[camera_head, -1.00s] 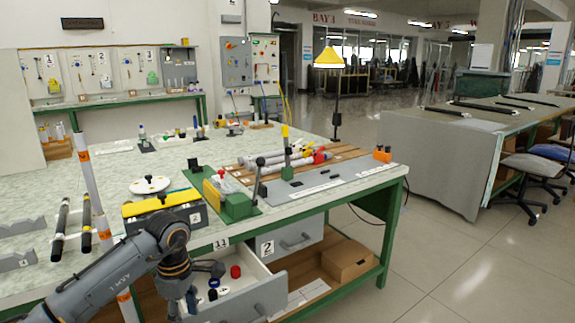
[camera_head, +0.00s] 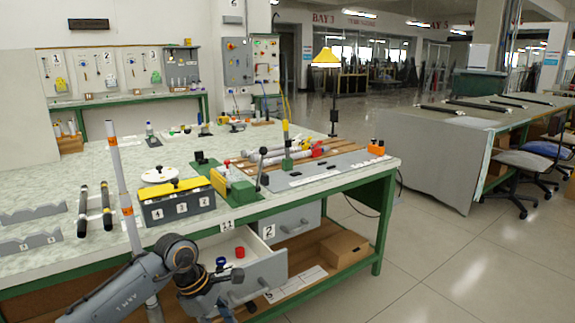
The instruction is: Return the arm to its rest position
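My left arm (camera_head: 125,287) comes in from the lower left, its wrist (camera_head: 194,281) bent down in front of the bench. My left gripper is at the bottom edge beside the open drawer (camera_head: 262,276), mostly cut off and dark; its fingers cannot be made out. I cannot tell whether it holds anything. The grey drawer stands pulled out under the green-edged bench (camera_head: 300,209), with a red cap (camera_head: 239,252) and a blue ringed piece (camera_head: 220,263) in it. My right arm and gripper are not in view.
A white post with orange bands (camera_head: 121,180) rises before the bench at left. On the bench are a yellow-topped numbered box (camera_head: 177,208), dark rods (camera_head: 83,208) and a green fixture (camera_head: 236,186). A cardboard box (camera_head: 344,249) sits on the lower shelf.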

